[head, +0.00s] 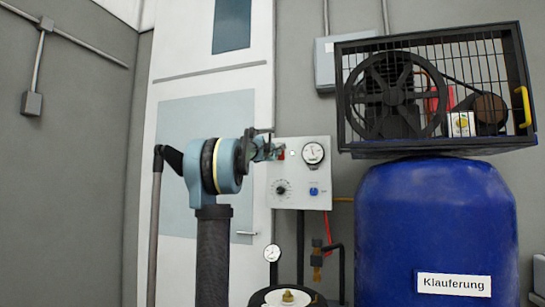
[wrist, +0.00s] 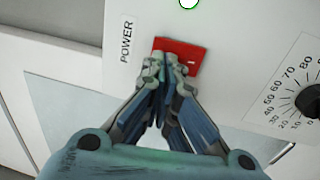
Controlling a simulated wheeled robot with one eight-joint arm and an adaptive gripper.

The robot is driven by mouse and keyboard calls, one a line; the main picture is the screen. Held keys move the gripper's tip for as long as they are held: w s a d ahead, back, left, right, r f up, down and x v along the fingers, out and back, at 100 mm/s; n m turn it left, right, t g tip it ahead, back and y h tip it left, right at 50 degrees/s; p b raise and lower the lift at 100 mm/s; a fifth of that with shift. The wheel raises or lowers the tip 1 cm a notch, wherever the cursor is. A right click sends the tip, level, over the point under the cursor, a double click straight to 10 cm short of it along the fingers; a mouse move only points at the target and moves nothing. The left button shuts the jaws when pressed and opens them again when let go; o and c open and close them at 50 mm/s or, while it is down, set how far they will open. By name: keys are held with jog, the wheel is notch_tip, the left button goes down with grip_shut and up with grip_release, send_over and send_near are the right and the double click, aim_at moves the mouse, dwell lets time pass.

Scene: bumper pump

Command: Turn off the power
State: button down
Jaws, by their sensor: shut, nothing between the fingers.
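The white control panel (head: 302,200) hangs in the middle of the head view. Its red power switch (wrist: 196,52) is in the upper middle of the wrist view, right of the printed POWER label (wrist: 126,41). A bit of the red switch (head: 281,154) also shows in the head view beside my fingers. My gripper (wrist: 168,62) is shut and empty, with its fingertips over the lower left part of the switch. I cannot tell whether they touch it. In the head view my gripper (head: 274,149) reaches the panel's upper left corner. The fingertips hide part of the switch.
The panel also carries a gauge (head: 313,153), a black dial (head: 282,188), a blue knob (head: 314,191) and a pale round light (wrist: 189,2). Right stands a blue tank (head: 435,220) under a caged compressor (head: 435,90). A smaller gauge (head: 272,253) stands below the panel.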

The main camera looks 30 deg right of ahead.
jog(key=shift+d, duration=0.1)
dwell(0.3)
jog(key=shift+w+d+r, duration=0.15)
jog(key=shift+w+d, duration=0.05)
jog(key=shift+w, duration=0.05)
jog(key=r+v, duration=0.3)
jog(key=v, duration=1)
jog(key=shift+s+a, duration=0.25)
jog(key=shift+a, duration=0.15)
